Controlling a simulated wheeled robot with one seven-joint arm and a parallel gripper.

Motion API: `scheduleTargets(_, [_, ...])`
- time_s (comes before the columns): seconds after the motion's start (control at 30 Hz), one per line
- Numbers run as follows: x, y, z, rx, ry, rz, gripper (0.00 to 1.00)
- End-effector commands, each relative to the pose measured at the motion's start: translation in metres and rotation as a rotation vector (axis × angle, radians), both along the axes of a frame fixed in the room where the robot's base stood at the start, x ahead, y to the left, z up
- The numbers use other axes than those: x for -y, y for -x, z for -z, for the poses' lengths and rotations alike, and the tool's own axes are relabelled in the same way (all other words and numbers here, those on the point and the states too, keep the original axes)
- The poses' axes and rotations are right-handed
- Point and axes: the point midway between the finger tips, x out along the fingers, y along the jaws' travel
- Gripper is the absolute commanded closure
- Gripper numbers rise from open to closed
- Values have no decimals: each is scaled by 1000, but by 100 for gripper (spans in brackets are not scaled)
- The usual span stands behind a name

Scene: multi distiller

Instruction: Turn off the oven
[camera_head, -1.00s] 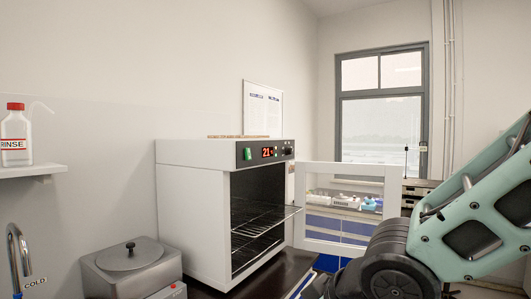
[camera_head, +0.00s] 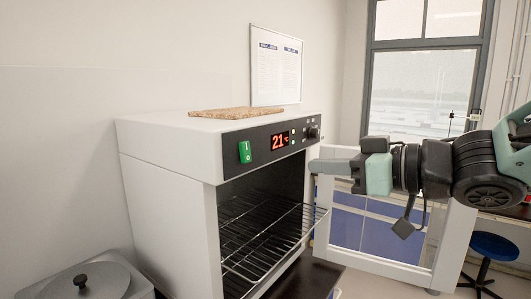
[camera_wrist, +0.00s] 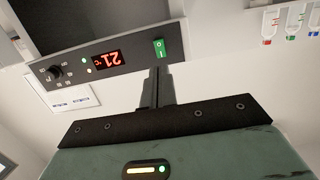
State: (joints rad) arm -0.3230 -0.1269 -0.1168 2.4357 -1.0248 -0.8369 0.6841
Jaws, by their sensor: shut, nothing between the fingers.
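The white oven (camera_head: 170,185) stands on a dark bench with its front door (camera_head: 456,240) swung open to the right. Its dark control panel has a green rocker switch (camera_head: 245,151) marked I and O, a red display (camera_head: 280,142) reading 21 °C, and a black knob (camera_head: 313,132). My gripper (camera_head: 316,167) is shut and empty, in front of the oven, appearing right of the switch and below the knob. The wrist view shows the panel upside down, with the green switch (camera_wrist: 159,48) just beyond my closed fingertips (camera_wrist: 158,72). I cannot tell whether they touch it.
The open door with its glass pane stands behind my gripper. A wire rack (camera_head: 262,245) juts out of the oven. A cork-like slab (camera_head: 236,112) lies on top, and a lidded metal bath (camera_head: 80,283) is at lower left. A blue stool (camera_head: 492,247) stands at right.

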Motion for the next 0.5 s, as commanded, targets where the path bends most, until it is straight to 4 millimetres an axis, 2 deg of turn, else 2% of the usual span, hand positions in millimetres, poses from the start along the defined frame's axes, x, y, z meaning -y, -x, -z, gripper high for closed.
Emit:
scheduleTargets(0.33, [-1, -1, 0, 0, 0, -1, 100])
scheduleTargets(0.5, [-14, -10, 2, -2, 1, -3, 100])
